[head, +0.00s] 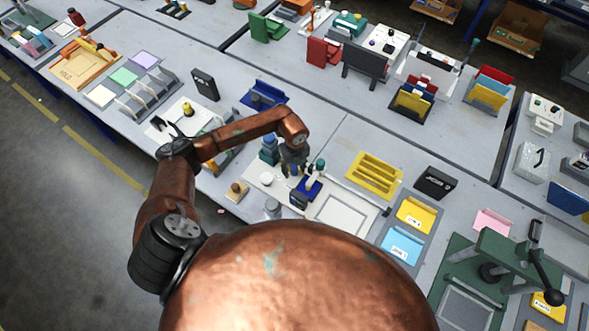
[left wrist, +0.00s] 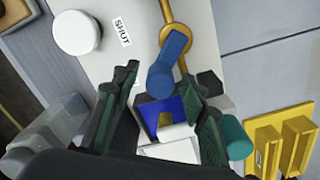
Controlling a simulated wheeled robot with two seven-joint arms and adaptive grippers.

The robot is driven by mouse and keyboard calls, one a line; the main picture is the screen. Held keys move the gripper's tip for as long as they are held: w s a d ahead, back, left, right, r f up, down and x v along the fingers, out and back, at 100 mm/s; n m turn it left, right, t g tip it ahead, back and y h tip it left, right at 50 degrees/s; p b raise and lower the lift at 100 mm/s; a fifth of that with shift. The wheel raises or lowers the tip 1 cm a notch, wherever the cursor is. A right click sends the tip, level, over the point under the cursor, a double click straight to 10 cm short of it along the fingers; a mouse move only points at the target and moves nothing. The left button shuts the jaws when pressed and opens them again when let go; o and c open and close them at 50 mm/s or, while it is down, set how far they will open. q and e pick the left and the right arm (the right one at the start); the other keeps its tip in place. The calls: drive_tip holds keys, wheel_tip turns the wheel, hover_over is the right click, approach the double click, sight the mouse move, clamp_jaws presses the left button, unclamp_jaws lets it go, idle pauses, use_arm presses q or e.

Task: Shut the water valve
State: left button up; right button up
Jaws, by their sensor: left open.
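The valve's blue lever handle (left wrist: 168,62) shows in the left wrist view, above a brass pipe (left wrist: 170,15) on a pale panel. A label reading SHUT (left wrist: 122,33) lies to the left of the lever. My left gripper (left wrist: 168,88) is open, its dark green fingers on either side of the lever's near end. I cannot tell whether they touch it. In the head view my left gripper (head: 293,164) points down over the panel and hides the lever.
A white round knob (left wrist: 76,33) stands left of the label. A blue block (left wrist: 160,108) sits beneath the fingers. A yellow slotted rack (head: 374,175) stands to the right, with a black box (head: 435,182) beyond it. The panel's pale square (head: 341,214) is clear.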

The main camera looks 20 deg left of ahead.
use_arm(q)
drive_tip(key=shift+c, duration=0.5)
clamp_jaws()
